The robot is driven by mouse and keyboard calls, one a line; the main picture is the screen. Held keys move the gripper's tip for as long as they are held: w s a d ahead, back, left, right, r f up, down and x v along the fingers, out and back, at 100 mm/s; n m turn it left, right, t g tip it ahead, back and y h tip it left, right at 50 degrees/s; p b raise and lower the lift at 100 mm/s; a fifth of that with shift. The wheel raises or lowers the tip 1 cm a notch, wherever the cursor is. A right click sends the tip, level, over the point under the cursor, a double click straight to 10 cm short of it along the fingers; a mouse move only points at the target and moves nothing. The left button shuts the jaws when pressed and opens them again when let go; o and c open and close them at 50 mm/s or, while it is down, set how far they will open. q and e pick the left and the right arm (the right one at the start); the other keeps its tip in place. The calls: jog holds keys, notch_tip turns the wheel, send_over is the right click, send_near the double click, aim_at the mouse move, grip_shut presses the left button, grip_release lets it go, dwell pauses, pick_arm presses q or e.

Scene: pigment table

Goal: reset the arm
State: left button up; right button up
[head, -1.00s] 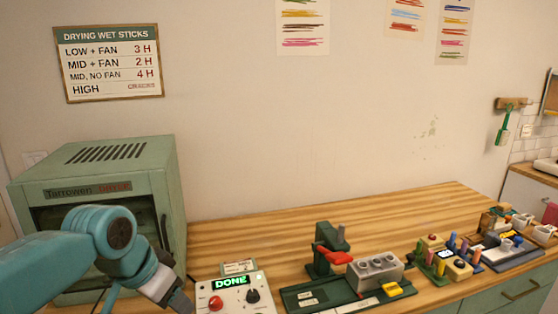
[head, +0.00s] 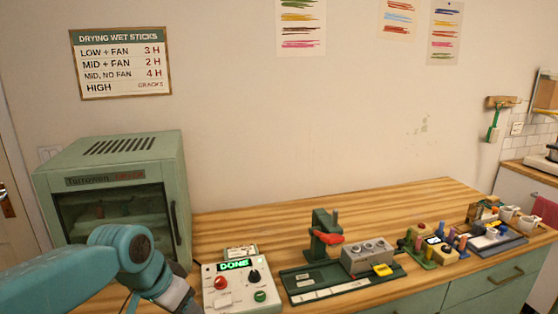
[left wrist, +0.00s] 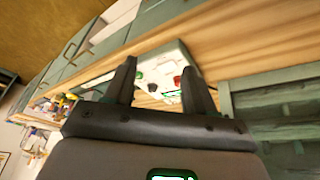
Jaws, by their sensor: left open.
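My left arm comes in from the left in the head view, in front of the green drying oven (head: 110,160). The left gripper's fingers are hidden at the bottom of the head view. In the left wrist view my left gripper (left wrist: 155,85) is open, its two dark fingers apart with no object held between them. The control box (head: 240,285), with a red button, a dark knob and a green display reading DONE, stands to the right of the arm. It also shows beyond the fingers in the left wrist view (left wrist: 160,75). My right gripper is in neither view.
A dark green press station (head: 325,235) with a grey block (head: 368,256) stands right of the control box. Colored sticks in a stand (head: 432,247) and a tray with white cups are farther right. The wooden table (head: 270,220) is clear along the back.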

pick_arm(q)
jog(key=s+d+f+n+g, duration=0.1)
jog(key=s+d+f, duration=0.1)
jog(key=f, duration=0.9)
jog(key=s+d+f+n+g, duration=0.1)
jog(key=s+d+f+n, duration=0.1)
jog(key=f, duration=1)
jog(key=s+d+f+n+g+h, duration=0.1)
jog(key=s+f+n, duration=0.3)
jog(key=s+f, duration=1.1)
jog(key=s+d, duration=0.1)
jog(key=s, duration=0.2)
jog(key=shift+s+d+f+h, duration=0.15)
jog(key=shift+f+h, duration=0.05)
jog(key=shift+h, duration=0.1)
